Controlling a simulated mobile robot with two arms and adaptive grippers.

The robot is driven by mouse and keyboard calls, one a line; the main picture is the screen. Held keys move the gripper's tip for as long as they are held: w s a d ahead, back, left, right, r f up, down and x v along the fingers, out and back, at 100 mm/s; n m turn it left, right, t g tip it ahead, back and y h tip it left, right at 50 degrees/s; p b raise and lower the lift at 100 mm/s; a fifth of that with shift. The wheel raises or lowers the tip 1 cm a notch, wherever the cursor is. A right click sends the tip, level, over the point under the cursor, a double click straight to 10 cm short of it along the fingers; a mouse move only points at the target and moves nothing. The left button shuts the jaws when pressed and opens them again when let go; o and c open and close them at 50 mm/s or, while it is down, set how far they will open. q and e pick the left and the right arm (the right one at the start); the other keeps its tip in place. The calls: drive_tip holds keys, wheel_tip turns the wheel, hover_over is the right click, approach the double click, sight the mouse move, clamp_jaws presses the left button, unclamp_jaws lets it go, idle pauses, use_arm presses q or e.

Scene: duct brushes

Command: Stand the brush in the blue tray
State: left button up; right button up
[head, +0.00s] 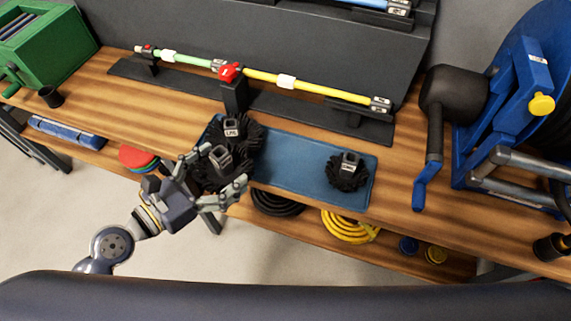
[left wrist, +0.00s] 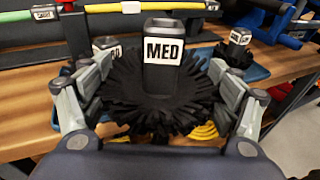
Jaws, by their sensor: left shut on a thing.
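My left gripper (head: 212,172) is shut on a black round-bristled brush (head: 221,158) whose socket carries a white label. In the left wrist view the label reads MED on this brush (left wrist: 163,60), and it is upright between the fingers. The blue tray (head: 298,165) is a flat mat-like tray on the wooden bench. The held brush is at its left front end; whether it touches the tray is hidden. A larger brush (head: 236,130) stands at the tray's left end, just behind the held one. A smaller brush (head: 348,172) stands at its right.
Behind the tray, a black rack (head: 275,98) holds green and yellow rods. A blue reel (head: 520,120) with a crank stands at right, a green box (head: 45,45) at far left. A lower shelf holds a yellow coil (head: 349,226). The tray's middle is clear.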

sight(241, 167)
use_arm(q)
drive_tip(key=d, duration=0.1)
drive_tip(key=w+d+p, duration=0.1)
drive_tip(key=d+p, duration=0.1)
drive_tip(key=shift+w+d, duration=0.4)
drive_tip(key=w+d+p, duration=0.1)
drive_tip(key=d, duration=0.2)
drive_tip(key=w+d+f, duration=0.1)
drive_tip(key=w+d, duration=0.1)
drive_tip(key=d, duration=0.1)
drive_tip(key=w+d+p, duration=0.1)
drive_tip(key=w+d, duration=0.1)
drive_tip(key=d, duration=0.2)
drive_tip(key=shift+w+d+f+p, duration=0.1)
drive_tip(key=shift+f+p, duration=0.2)
drive_tip(key=shift+w+d+f, duration=0.1)
drive_tip(key=shift+d, duration=0.1)
drive_tip(key=shift+f, duration=0.3)
wheel_tip(241, 167, down, 3)
drive_tip(key=shift+f+b, duration=0.1)
drive_tip(key=shift+b, duration=0.7)
drive_tip(key=o, duration=1.1)
drive_tip(key=shift+c, duration=0.2)
